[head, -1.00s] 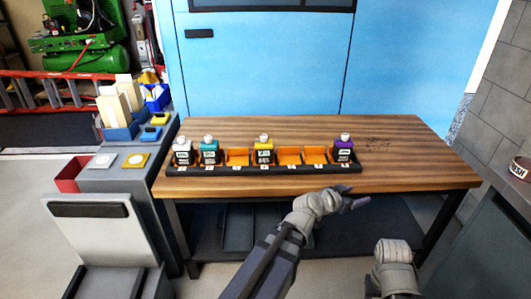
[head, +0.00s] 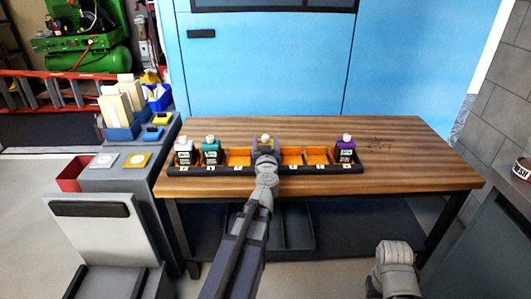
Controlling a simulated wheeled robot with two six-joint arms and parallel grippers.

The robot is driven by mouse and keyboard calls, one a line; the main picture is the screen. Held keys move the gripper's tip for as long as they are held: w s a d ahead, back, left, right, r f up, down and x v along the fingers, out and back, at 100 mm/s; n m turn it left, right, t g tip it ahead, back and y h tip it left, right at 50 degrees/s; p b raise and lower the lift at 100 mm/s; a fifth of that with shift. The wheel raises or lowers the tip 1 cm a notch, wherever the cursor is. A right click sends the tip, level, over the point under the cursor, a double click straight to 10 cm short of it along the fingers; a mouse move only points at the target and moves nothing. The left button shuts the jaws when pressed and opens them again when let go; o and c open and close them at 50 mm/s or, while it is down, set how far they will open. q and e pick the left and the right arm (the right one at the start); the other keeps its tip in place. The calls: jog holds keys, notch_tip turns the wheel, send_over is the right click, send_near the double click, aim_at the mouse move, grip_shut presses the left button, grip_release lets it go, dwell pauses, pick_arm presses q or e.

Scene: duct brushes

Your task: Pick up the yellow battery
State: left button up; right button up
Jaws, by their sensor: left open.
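The yellow battery (head: 265,138) stands upright in a middle slot of the black rack (head: 215,171) on the wooden table. In the head view only its pale top shows clearly; my left gripper (head: 265,147) hides the rest. The left gripper is open, with its fingers at the battery's two sides as seen from here. I cannot tell whether they touch it. My right arm shows only as a grey part at the lower right; its gripper is out of view.
The rack also holds a white battery (head: 184,152), a teal battery (head: 210,152) and a purple battery (head: 344,151). The orange slots (head: 291,156) beside the gripper are empty. The table's right side (head: 415,160) is clear. A grey cabinet (head: 125,185) stands left.

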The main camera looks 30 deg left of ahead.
aim_at(266, 135)
pick_arm(q)
jog(key=shift+x, duration=3)
jog(key=shift+s+d, duration=0.1)
jog(key=shift+s, duration=0.05)
grip_shut()
